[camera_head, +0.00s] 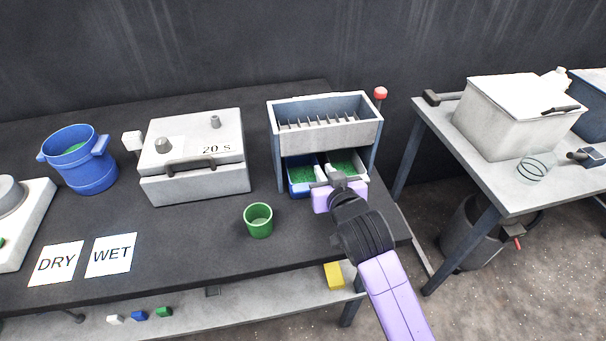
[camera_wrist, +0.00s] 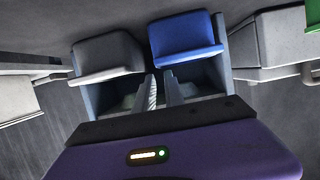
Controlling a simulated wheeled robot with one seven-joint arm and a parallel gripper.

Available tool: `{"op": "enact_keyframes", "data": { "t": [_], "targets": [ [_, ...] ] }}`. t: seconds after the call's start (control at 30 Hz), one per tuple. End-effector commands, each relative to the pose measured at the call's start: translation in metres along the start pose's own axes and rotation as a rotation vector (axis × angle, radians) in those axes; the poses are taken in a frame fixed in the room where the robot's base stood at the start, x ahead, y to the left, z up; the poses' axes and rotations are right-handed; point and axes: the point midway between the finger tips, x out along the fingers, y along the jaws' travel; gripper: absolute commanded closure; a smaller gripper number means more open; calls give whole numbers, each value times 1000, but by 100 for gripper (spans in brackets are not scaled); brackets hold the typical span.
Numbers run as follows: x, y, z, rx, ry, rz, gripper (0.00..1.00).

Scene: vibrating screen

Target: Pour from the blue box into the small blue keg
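The blue box (camera_head: 300,188) holds green grains and sits at the left under the grey splitter; its blue front shows in the wrist view (camera_wrist: 184,38). The small blue keg (camera_head: 86,174), with handles and green material inside, stands at the far left of the dark table. My gripper (camera_head: 344,178) is at the front of the splitter, near the two boxes. In the wrist view its fingers (camera_wrist: 161,80) show a narrow gap, with nothing seen between them, in front of the space between the blue and white boxes. Fingertip contact is unclear.
A white box (camera_head: 359,169) with green grains sits beside the blue box. The splitter (camera_head: 326,135) stands above both. A green cup (camera_head: 258,220) stands in front. A white lidded machine (camera_head: 193,172) lies between keg and splitter. DRY (camera_head: 56,263) and WET (camera_head: 111,255) cards lie left.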

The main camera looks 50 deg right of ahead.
Motion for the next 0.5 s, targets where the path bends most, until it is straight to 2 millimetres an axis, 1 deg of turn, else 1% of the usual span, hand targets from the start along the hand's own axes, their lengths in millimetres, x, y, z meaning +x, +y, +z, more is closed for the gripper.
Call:
{"op": "enact_keyframes", "data": {
  "t": [0.03, 0.23, 0.5],
  "targets": [
    [5, 0, -1, 0, 1, 0, 86],
    [17, 0, 1, 0, 0, 0, 86],
    [53, 1, 7, -1, 1, 1, 86]
  ]
}}
